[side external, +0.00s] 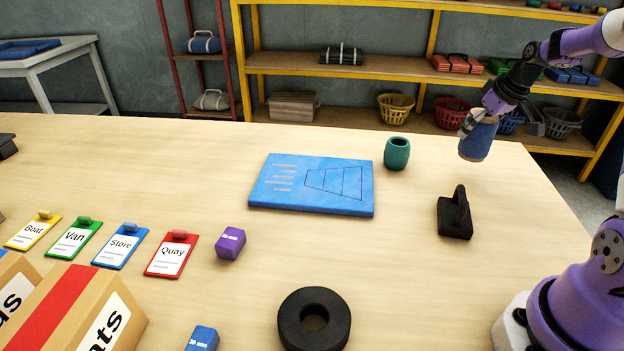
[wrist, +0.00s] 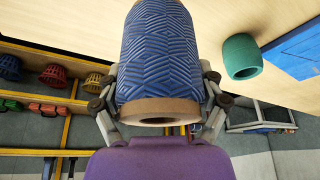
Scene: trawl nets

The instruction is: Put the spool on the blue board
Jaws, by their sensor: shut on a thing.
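The spool (side external: 477,138) is wound with blue twine and has a tan core end. It also fills the middle of the wrist view (wrist: 158,55). My gripper (side external: 492,126) is shut on the spool and holds it in the air above the table's far right part. In the wrist view, the fingers of my gripper (wrist: 160,95) press on both sides of the spool near its tan end. The blue board (side external: 310,186) lies flat on the table, left of the spool, with a net drawing and short tan strips on it. Its corner shows in the wrist view (wrist: 295,48).
A green pot (side external: 397,153) stands between the board and the spool. A black stand with an upright handle (side external: 456,215) is below the spool in the picture. A black ring (side external: 314,322), a purple block (side external: 230,243) and several clipboards lie nearer the front.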

